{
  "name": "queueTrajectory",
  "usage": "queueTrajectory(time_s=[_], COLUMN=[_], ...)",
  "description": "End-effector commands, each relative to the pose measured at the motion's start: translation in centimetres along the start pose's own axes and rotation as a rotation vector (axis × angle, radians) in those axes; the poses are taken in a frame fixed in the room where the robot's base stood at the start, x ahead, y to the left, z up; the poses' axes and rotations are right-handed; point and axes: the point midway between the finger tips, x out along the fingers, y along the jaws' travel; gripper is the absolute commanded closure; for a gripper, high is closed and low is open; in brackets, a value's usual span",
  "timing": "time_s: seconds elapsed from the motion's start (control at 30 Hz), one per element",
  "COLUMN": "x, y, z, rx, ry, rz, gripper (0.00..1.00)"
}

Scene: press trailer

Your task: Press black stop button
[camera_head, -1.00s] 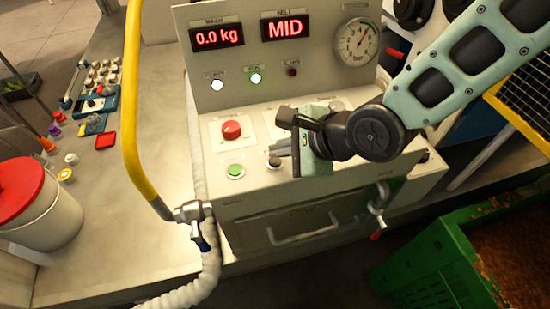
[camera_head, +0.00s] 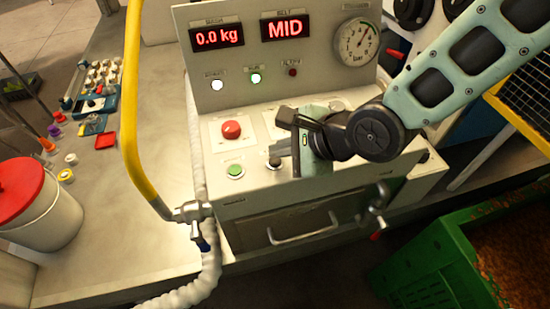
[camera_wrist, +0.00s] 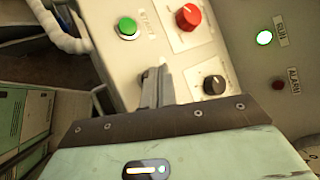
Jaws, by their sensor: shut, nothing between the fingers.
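The black stop button (camera_head: 274,164) is on the sloped front panel (camera_head: 214,184), right of the green button (camera_head: 235,171). My gripper (camera_head: 276,152) is shut and empty, its fingertips close over the black button. I cannot tell whether they touch it. In the wrist view, the shut fingers (camera_wrist: 157,72) point at the panel right of the green button (camera_wrist: 127,27), and the black button is hidden behind them.
The wrist view also shows a black rotary knob (camera_wrist: 214,84) close to my gripper. A yellow rail (camera_head: 131,110) and white hose (camera_head: 208,265) stand left of the panel. A green crate (camera_head: 425,268) is at lower right.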

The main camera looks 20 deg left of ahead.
Motion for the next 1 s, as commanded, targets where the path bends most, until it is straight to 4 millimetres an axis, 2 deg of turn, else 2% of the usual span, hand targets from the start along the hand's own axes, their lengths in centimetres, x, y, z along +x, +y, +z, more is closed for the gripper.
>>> queueTrajectory(time_s=[1.0], x=[0.72], y=[0.53], z=[-0.53], rx=[0.0], ry=[0.0], rz=[0.0], gripper=[1.0])
